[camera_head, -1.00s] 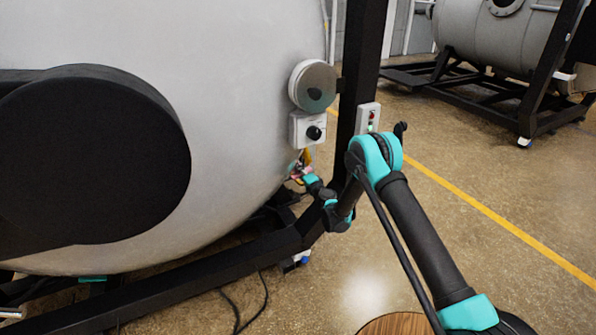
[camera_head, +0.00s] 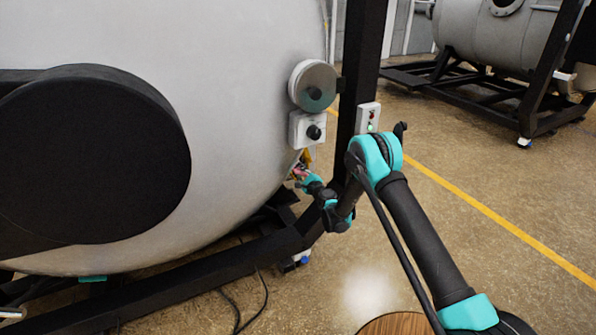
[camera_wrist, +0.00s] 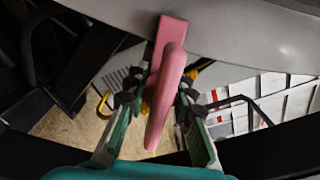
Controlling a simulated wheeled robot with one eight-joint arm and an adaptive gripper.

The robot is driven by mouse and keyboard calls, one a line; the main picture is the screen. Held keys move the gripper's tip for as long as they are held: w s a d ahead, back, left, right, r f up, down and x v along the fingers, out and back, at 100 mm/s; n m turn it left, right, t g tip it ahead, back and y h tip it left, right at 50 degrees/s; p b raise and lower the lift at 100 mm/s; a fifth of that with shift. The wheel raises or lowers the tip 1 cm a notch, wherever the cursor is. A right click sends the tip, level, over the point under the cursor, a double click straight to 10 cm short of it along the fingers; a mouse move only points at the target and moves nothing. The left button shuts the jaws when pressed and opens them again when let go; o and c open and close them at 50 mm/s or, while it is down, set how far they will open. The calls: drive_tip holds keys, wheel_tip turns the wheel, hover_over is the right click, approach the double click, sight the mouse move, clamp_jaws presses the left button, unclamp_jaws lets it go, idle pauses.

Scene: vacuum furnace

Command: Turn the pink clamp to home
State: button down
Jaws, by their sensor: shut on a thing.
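The pink clamp (camera_wrist: 163,98) fills the middle of the wrist view. Its long arm runs up and down between my fingers, and a wider block (camera_wrist: 170,35) sits at its upper end near the grey vessel wall. My gripper (camera_wrist: 156,101) is shut on the clamp, with dark fingertips on either side of it. In the head view my gripper (camera_head: 303,177) is small, at the lower right side of the vessel, and only a bit of the pink clamp (camera_head: 298,173) shows there. The clamp's exact angle is hard to read in that view.
The large grey vessel (camera_head: 235,110) stands on a black frame (camera_head: 200,272). A knob box (camera_head: 307,130) and a round gauge (camera_head: 313,86) sit above my gripper. A black post (camera_head: 362,60) carries a small button box (camera_head: 368,117). Open floor lies to the right.

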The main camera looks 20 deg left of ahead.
drive_tip(key=shift+m, duration=0.6)
drive_tip(key=c, duration=1.6)
unclamp_jaws()
drive_tip(key=shift+o, duration=0.2)
